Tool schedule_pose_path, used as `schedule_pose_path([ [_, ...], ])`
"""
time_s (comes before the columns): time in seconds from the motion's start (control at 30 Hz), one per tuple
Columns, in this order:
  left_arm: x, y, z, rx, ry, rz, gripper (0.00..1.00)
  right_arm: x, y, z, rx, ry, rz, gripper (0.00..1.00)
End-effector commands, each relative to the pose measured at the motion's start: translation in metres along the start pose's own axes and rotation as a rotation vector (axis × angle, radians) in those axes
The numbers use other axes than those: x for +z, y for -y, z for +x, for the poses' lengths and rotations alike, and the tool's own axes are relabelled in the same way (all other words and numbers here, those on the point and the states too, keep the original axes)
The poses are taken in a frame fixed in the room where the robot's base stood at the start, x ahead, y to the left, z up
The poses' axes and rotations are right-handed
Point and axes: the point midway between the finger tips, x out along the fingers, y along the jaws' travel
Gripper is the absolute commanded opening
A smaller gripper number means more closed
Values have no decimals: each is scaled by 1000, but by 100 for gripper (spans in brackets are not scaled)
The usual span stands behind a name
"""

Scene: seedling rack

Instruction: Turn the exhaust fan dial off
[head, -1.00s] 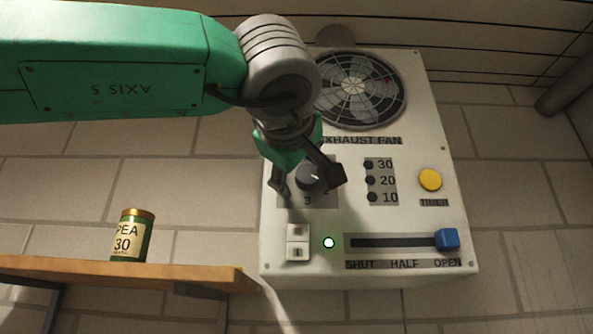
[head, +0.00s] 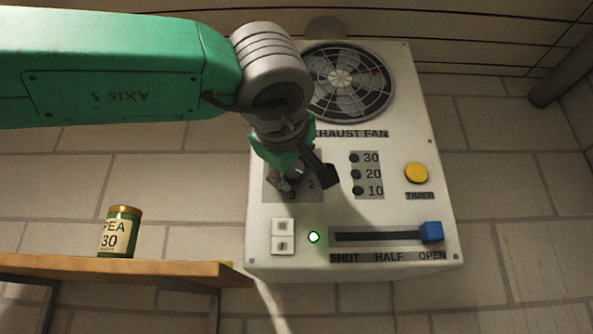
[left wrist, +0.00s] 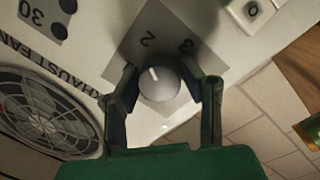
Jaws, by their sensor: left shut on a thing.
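The exhaust fan dial (left wrist: 160,85) is a round grey knob with a white pointer mark. In the left wrist view its mark points roughly toward the printed 2, slightly to one side of it; a 3 is printed beside that. My left gripper (head: 304,179) is over the dial and hides most of it in the head view. In the left wrist view one finger of the left gripper (left wrist: 163,97) is on each side of the dial, shut on it. Where the fingertips touch is hard to see. My right gripper is not in view.
The white panel (head: 400,220) carries a round fan grille (head: 347,82), a yellow timer button (head: 416,173), a white rocker switch (head: 283,237), a lit green lamp (head: 314,237) and a blue slider (head: 431,232) at OPEN. A can (head: 120,232) stands on a wooden shelf (head: 150,270) at left.

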Motion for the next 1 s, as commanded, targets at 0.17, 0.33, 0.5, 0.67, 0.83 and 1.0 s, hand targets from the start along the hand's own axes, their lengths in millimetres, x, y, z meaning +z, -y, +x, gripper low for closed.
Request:
schedule_pose_path([
  [0.17,2,0,0,3,2,-16,7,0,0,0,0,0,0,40],
  [0.33,3,-1,0,8,-1,-76,7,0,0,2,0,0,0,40],
  [0.5,4,-1,0,18,-8,-189,7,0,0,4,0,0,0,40],
  [0.67,5,-1,0,29,-19,-332,7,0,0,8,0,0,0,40],
  [0.83,6,0,1,42,-30,-493,7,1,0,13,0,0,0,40],
  [1.0,8,0,1,55,-41,-651,7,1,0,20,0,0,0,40],
])
